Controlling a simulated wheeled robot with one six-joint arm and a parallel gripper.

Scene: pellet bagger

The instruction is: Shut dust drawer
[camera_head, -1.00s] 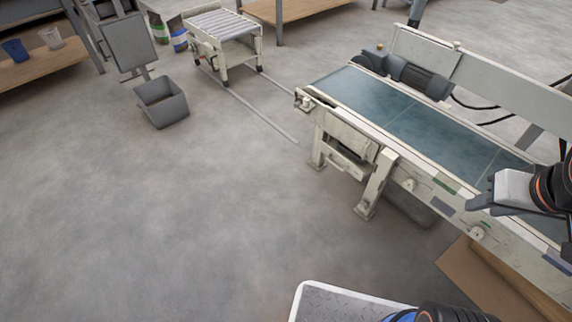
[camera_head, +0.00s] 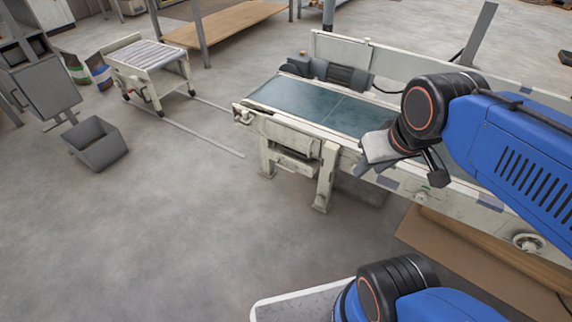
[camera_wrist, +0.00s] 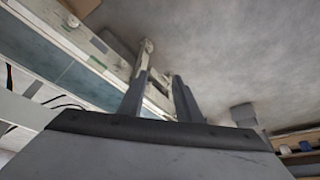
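The dust drawer (camera_head: 293,162) is a pale tray with a handle, under the near end of the conveyor. It appears to stick out a little from its housing between the cream legs. How far it stands out is hard to tell from here. My gripper (camera_head: 397,166) is above the conveyor's front side, to the right of the drawer and apart from it. In the wrist view, its two dark fingers (camera_wrist: 160,88) stand apart with nothing clearly held between them. The drawer cannot be made out clearly in the wrist view.
The conveyor (camera_head: 340,108) with its teal belt runs to the right under my arm. A cream leg (camera_head: 326,178) stands right of the drawer. A grey bin (camera_head: 98,143) and a roller table (camera_head: 148,66) stand to the left. The floor in front is clear.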

